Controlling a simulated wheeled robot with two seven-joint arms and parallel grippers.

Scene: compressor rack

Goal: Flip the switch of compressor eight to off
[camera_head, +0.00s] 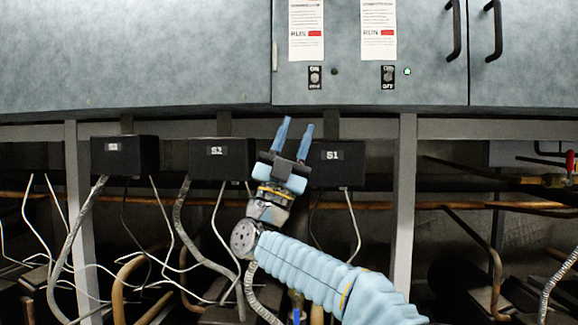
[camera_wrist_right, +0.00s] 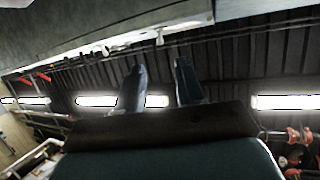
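Two toggle switches with ON/OFF plates sit low on the blue-grey cabinet front: a left switch (camera_head: 315,77) and a right switch (camera_head: 388,77). Beside the right one a small indicator (camera_head: 407,71) glows white; the indicator (camera_head: 334,71) by the left one is dark. I cannot read which switch belongs to compressor eight, nor tell the lever positions. My right gripper (camera_head: 296,124) points up below the left switch, apart from it. Its two blue fingers are spread and empty, also in the right wrist view (camera_wrist_right: 159,68). My left gripper is out of view.
White placards with red RUN marks (camera_head: 306,33) hang above the switches. Black door handles (camera_head: 494,30) stick out at upper right. Below the cabinet are black boxes, one labelled S1 (camera_head: 336,162), a grey post (camera_head: 404,200), cables and copper pipes.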

